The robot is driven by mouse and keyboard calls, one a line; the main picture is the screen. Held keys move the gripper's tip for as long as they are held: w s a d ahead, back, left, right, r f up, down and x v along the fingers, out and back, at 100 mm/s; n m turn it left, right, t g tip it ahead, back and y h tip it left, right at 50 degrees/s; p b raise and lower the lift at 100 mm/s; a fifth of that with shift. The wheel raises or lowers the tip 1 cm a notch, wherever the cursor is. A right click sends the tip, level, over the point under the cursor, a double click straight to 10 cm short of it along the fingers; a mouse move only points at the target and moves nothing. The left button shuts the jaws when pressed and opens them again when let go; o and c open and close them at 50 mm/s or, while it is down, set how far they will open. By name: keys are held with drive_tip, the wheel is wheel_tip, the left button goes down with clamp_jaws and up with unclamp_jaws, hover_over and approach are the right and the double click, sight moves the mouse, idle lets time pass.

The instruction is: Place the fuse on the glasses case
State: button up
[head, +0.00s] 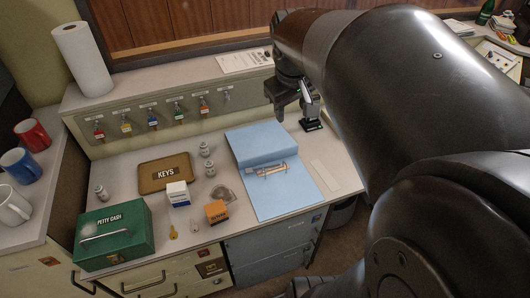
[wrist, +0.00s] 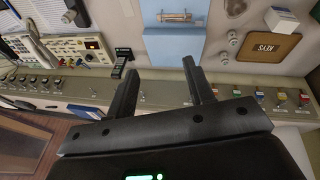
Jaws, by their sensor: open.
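My gripper (head: 284,104) is high over the back of the desk, by the raised shelf, its jaws spread. In the wrist view its two dark fingers (wrist: 160,68) stand apart with nothing between them. I cannot surely tell which thing is the fuse. Small pale capped cylinders stand beside the keys tray: one behind (head: 205,149), one in front of it (head: 210,169), and one at the left (head: 101,191). A metal-ended bar (head: 271,170) lies on the blue folder (head: 289,196). I cannot pick out a glasses case in either view.
A black device (head: 312,126) stands right of the folder. Key hooks line the shelf front (head: 240,97).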

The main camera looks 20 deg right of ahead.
drive_tip(key=s+a+f+m+t+y, duration=0.1)
drive_tip(key=s+a+f+m+t, duration=0.1)
drive_tip(key=s+a, duration=0.7)
drive_tip(key=shift+s+a+f+y, duration=0.25)
drive_tip(key=shift+s+a+y, duration=0.15)
drive_tip(key=shift+s, duration=1.6)
